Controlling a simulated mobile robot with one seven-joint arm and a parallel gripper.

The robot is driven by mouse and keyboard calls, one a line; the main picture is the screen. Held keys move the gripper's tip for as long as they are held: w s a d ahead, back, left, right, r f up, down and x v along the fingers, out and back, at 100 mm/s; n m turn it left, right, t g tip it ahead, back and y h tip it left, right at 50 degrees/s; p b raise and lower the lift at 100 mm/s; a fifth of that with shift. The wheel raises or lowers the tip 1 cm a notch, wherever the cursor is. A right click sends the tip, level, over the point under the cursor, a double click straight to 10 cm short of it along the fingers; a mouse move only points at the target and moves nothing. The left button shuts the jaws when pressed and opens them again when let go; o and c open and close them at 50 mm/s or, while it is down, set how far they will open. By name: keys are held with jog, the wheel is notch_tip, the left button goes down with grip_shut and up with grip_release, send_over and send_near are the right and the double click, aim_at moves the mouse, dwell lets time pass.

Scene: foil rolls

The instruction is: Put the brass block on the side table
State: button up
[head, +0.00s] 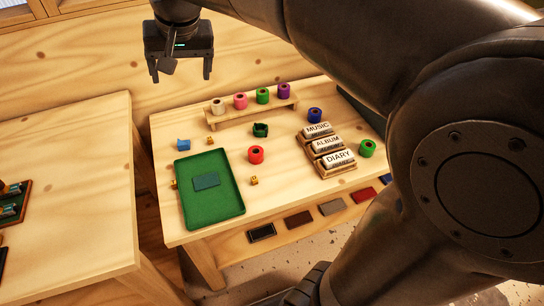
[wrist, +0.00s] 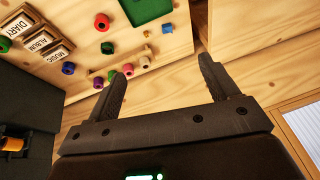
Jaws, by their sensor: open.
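A small brass-coloured block (head: 253,181) lies on the middle table, just right of the green tray. A second small yellowish piece (head: 174,183) shows at the tray's left edge; I cannot tell for certain which is the brass block. A separate wooden table (head: 75,150) stands at the left and looks like the side table; its visible middle is bare. My gripper (head: 180,77) is open and empty, raised above the far left of the middle table, well apart from the blocks. In the wrist view its open fingers (wrist: 166,65) have nothing between them.
The middle table (head: 165,130) holds the green tray (head: 215,208) with a teal block (head: 206,181), a blue block (head: 183,144), a rack (head: 250,113) of coloured rolls, loose rolls and labelled boxes (head: 330,150). A gap separates the two tables. Dark trays (head: 14,205) sit at the left table's edge.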

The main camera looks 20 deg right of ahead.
jog(key=s+d+f, duration=0.5)
jog(key=s+d, duration=0.1)
jog(key=s, duration=0.3)
jog(key=s+d+f+n+t+h, duration=0.1)
jog(key=s+d+f, duration=0.4)
jog(key=s, duration=0.5)
jog(key=shift+s+d+f, duration=0.3)
jog(key=shift+d, duration=0.3)
